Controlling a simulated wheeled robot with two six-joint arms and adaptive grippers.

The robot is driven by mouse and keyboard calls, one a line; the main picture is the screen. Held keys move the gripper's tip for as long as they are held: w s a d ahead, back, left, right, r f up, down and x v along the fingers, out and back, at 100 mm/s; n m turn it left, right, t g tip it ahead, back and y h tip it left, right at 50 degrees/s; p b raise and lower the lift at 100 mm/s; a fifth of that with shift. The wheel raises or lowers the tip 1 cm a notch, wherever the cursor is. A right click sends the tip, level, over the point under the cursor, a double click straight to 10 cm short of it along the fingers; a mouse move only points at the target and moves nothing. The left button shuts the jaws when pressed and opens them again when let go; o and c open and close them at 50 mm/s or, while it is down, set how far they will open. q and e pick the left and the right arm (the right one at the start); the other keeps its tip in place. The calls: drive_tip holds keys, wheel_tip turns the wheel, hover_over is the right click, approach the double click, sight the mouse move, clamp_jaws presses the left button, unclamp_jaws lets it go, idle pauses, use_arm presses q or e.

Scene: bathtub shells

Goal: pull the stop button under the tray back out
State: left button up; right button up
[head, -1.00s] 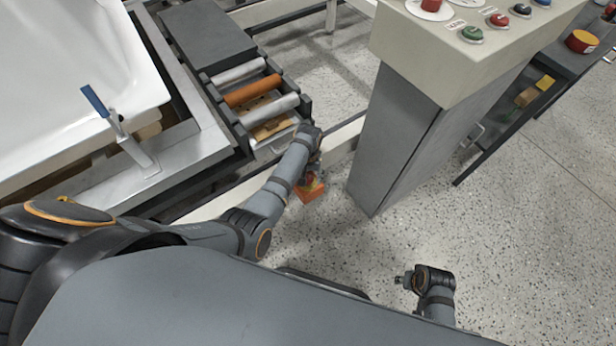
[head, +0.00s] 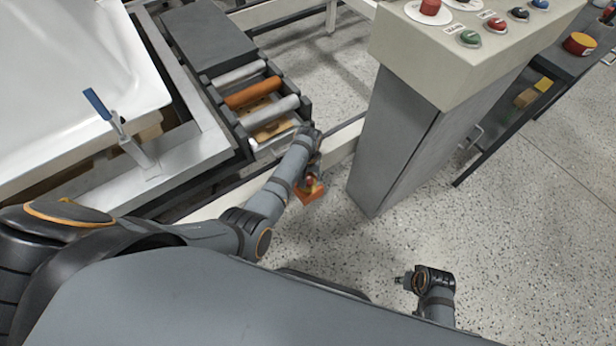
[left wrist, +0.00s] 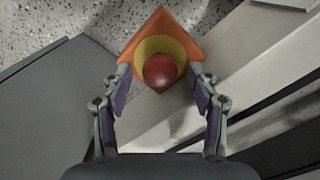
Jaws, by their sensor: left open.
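The stop button (left wrist: 160,70) is a red dome on a yellow collar and an orange box. In the head view the stop button (head: 310,184) shows low beside the tray, partly hidden by my left gripper (head: 314,168). In the left wrist view my left gripper (left wrist: 160,88) is open, with its fingers on either side of the red dome and visible gaps to it. The tray (head: 285,139) holds grey and orange rollers, above and left of the button. My right gripper (head: 402,280) is low at the right, apart from everything; its jaws are too small to read.
A grey control pedestal (head: 397,140) with several coloured buttons on top stands right of my left gripper. A white bathtub shell (head: 70,75) and a lever with a blue handle (head: 97,102) are at the left. Speckled floor (head: 520,235) is clear at the right.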

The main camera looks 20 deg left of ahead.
idle(0.3)
use_arm(q)
drive_tip(key=shift+p, duration=0.35)
drive_tip(key=c, duration=1.2)
